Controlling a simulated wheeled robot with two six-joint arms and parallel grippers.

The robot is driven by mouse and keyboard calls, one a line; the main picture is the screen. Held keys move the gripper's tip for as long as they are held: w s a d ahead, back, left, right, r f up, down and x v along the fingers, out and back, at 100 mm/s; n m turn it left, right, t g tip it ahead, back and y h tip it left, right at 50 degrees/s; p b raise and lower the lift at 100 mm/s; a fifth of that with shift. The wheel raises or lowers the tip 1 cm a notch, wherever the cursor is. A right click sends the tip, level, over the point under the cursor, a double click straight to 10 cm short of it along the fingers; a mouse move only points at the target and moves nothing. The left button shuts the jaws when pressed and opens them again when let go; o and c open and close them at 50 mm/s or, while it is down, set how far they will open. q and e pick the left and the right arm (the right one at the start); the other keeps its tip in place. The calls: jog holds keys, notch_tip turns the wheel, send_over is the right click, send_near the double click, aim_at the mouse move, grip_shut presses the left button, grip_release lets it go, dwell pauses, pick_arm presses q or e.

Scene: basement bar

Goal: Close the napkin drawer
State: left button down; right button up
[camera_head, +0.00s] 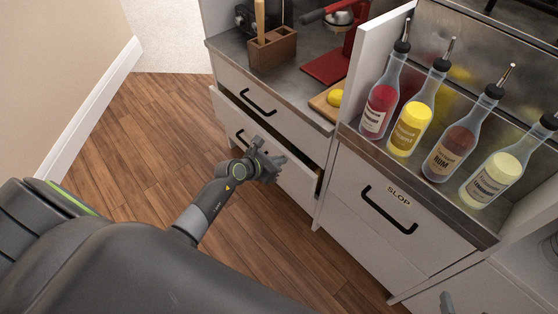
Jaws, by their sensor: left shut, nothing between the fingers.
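A white drawer (297,183) in the left cabinet stands partly open, with a dark gap along its top edge. It sits below a shut drawer (232,78) with a black handle. I see no napkin label, and its contents cannot be made out. My left gripper (279,163) is shut and empty, in front of the open drawer's face near its black handle. I cannot tell whether it touches the face.
A drawer marked SLOP (352,181) is shut at the right. Several bottles, including rum (452,153), stand on the ledge above it. A wooden caddy (272,50) and a cutting board (322,106) are on the counter. The wood floor (140,150) is clear.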

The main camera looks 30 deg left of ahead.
aim_at(290, 152)
pick_arm(q)
jog(key=shift+w, duration=0.1)
jog(key=w, duration=0.1)
jog(key=w+d, duration=0.1)
jog(key=w, duration=0.1)
jog(key=shift+w+d, duration=0.15)
jog(key=shift+d, duration=0.05)
jog(key=shift+w+d, duration=0.15)
jog(key=shift+w, duration=0.2)
jog(key=shift+w+r, duration=0.1)
jog(key=shift+r, duration=0.15)
pick_arm(e)
jog(key=shift+w+d+r+t, duration=0.1)
jog(key=shift+w+r+t, duration=0.5)
jog(key=shift+r, duration=0.3)
pick_arm(q)
jog(key=shift+r, duration=0.1)
